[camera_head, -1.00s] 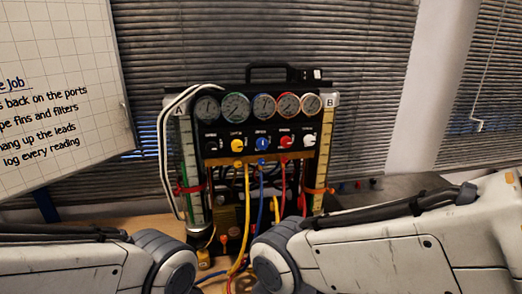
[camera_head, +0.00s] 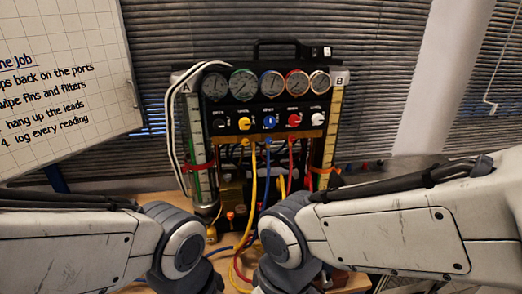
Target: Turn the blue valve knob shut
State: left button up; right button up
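The blue valve knob (camera_head: 269,122) is the middle one in a row of knobs on the black panel of the gauge rig (camera_head: 262,144). It sits below the blue-rimmed gauge (camera_head: 272,84), between the yellow knob (camera_head: 244,123) and the red knob (camera_head: 293,120). Nothing touches it or covers it. My two arms reach in low from the left and right, in front of the rig. Both grippers are out of the picture, below its lower edge.
Yellow, blue and red hoses (camera_head: 254,190) hang from the panel to the wooden table. Tall cylinders A (camera_head: 196,130) and B (camera_head: 330,130) flank the panel. A whiteboard (camera_head: 70,80) stands at the left. The space directly before the knobs is clear.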

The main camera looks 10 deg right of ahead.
aim_at(269, 121)
jog(key=k, duration=1.25)
jog(key=z, duration=0.6)
jog(key=i, duration=1.5)
jog(key=u, duration=0.65)
